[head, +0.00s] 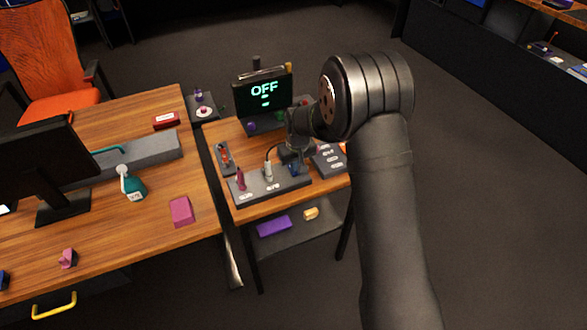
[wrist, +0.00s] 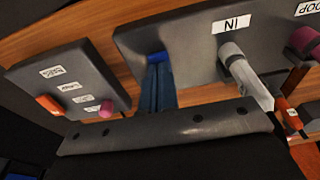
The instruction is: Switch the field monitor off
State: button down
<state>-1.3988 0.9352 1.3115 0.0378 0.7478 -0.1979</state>
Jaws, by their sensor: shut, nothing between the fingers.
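A small black monitor (head: 264,97) stands at the back of the small wooden table and shows "OFF" in green letters. I cannot tell whether it is the field monitor. A grey panel (head: 250,199) at the table's front carries several upright levers with white labels; it also fills the top of the wrist view (wrist: 195,50). My gripper (head: 295,158) is shut and empty, over the right end of this panel. A blue lever (head: 294,170) is right below it; in the wrist view the blue lever (wrist: 158,82) is partly hidden, and I cannot tell whether they touch.
A pale lever (wrist: 245,75) marked "IN" stands beside the blue one. A second labelled panel (head: 328,158) lies to the right. The left desk holds a dark monitor (head: 45,160), a spray bottle (head: 132,185) and a pink block (head: 181,212). Open floor lies right of my arm.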

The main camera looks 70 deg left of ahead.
notch_tip(320, 180, up, 7)
dwell(0.7)
jog(key=shift+f, duration=0.2)
notch_tip(320, 180, down, 7)
jog(key=shift+r, duration=0.1)
dwell(0.4)
jog(key=shift+r, duration=0.1)
